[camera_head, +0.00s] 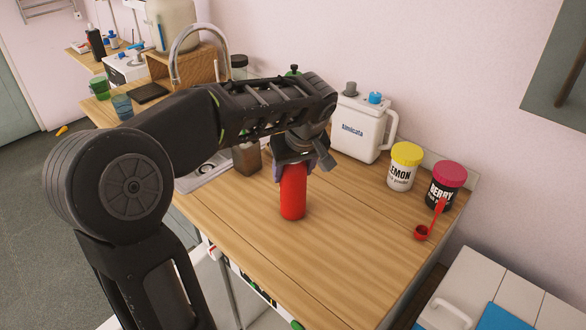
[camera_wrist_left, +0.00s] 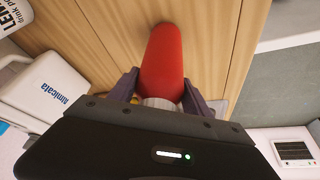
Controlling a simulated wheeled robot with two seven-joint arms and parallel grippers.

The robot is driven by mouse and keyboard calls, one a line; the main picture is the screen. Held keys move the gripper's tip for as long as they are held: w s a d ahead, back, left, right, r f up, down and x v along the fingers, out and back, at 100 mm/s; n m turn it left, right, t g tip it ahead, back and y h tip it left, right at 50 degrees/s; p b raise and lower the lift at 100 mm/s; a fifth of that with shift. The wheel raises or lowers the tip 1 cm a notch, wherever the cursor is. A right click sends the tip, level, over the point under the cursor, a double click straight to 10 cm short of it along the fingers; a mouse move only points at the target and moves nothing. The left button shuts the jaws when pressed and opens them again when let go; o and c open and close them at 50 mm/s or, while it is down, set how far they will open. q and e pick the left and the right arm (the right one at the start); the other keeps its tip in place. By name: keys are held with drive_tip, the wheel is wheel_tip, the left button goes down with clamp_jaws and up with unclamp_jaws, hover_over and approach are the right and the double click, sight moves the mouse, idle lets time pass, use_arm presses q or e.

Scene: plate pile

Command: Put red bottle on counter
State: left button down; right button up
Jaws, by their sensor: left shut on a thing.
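The red bottle (camera_head: 293,192) is upright at the wooden counter (camera_head: 345,235), near its middle. Its base appears to be at the counter surface, but I cannot tell for certain whether it touches. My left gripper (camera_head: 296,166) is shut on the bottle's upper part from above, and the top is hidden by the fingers. In the left wrist view the red bottle (camera_wrist_left: 163,65) sits between the two fingers of the left gripper (camera_wrist_left: 160,85), with a pale metallic neck near the palm. My right gripper is not in view.
A white jug (camera_head: 360,128), a yellow-lidded lemon tub (camera_head: 404,167) and a red-lidded berry tub (camera_head: 445,185) stand along the wall. A red scoop (camera_head: 424,231) lies near the right edge. A brown container (camera_head: 246,159) and the sink are left. The counter's front is clear.

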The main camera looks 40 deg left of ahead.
use_arm(q)
drive_tip(key=shift+c, duration=2.3)
unclamp_jaws()
drive_tip(key=shift+f, duration=0.1)
drive_tip(key=v, duration=1.2)
